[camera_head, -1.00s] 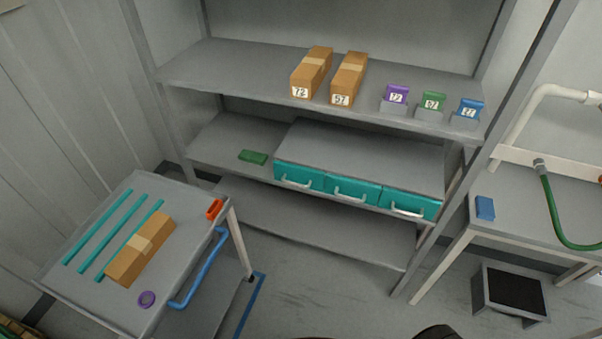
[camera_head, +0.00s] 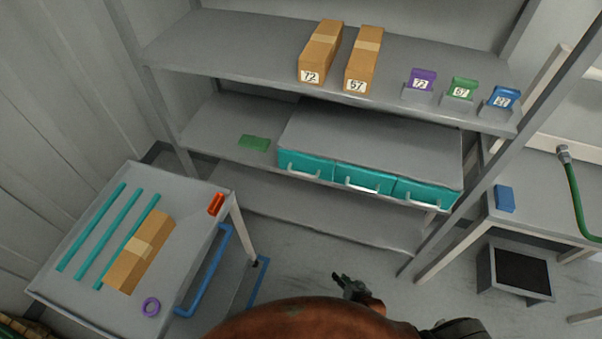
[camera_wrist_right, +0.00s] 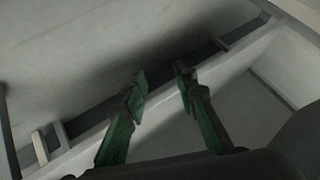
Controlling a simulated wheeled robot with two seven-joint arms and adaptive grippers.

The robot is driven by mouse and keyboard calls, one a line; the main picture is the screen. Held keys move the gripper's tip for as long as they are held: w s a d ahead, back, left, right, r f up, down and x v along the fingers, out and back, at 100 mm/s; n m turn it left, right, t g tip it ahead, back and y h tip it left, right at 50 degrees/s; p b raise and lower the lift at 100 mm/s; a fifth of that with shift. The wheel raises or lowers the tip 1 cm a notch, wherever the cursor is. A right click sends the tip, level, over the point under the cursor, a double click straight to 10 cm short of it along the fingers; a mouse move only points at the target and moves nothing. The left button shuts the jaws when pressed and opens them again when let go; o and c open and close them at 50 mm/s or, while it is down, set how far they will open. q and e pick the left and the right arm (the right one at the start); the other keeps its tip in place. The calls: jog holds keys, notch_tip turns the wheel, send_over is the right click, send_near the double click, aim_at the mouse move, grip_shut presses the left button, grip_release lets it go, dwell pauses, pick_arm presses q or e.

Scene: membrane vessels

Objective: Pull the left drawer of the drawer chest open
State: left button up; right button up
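The drawer chest (camera_head: 375,140) stands on the middle shelf, a grey box with three teal drawers side by side. The left drawer (camera_head: 305,164) has a pale bar handle (camera_head: 302,174) and looks shut. My right gripper (camera_head: 345,280) is low in the head view, in front of and apart from the shelf, below the drawers. In the right wrist view its two green-padded fingers (camera_wrist_right: 160,80) stand apart with nothing between them. The drawers are not recognisable in that view. My left gripper is not in view.
A trolley (camera_head: 215,260) with teal strips, a carton, a purple ring and an orange block stands at the left. A green block (camera_head: 254,142) lies left of the chest. Cartons (camera_head: 321,50) and small labelled boxes stand on the shelf above. A side table (camera_head: 535,200) is at the right.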

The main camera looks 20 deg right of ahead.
jog(key=w+a+r+m+t+y, duration=0.1)
jog(key=w+a+r+m+t, duration=0.1)
jog(key=w+r, duration=0.55)
jog(key=w+a+r+m+t, duration=0.1)
jog(key=w+r+m+t, duration=0.15)
jog(key=w+r, duration=0.55)
jog(key=m+t+y, duration=0.1)
jog(key=m+t, duration=0.3)
jog(key=t, duration=0.1)
send_near(301, 173)
jog(key=w+f, duration=0.1)
jog(key=w, duration=0.1)
jog(key=x, duration=0.8)
jog(key=shift+w+a+r, duration=0.1)
jog(key=shift+a+r, duration=0.15)
jog(key=shift+a, duration=0.05)
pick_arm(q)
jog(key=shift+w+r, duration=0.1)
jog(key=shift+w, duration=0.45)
pick_arm(e)
jog(key=shift+c, duration=0.7)
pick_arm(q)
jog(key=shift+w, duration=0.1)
pick_arm(e)
grip_shut()
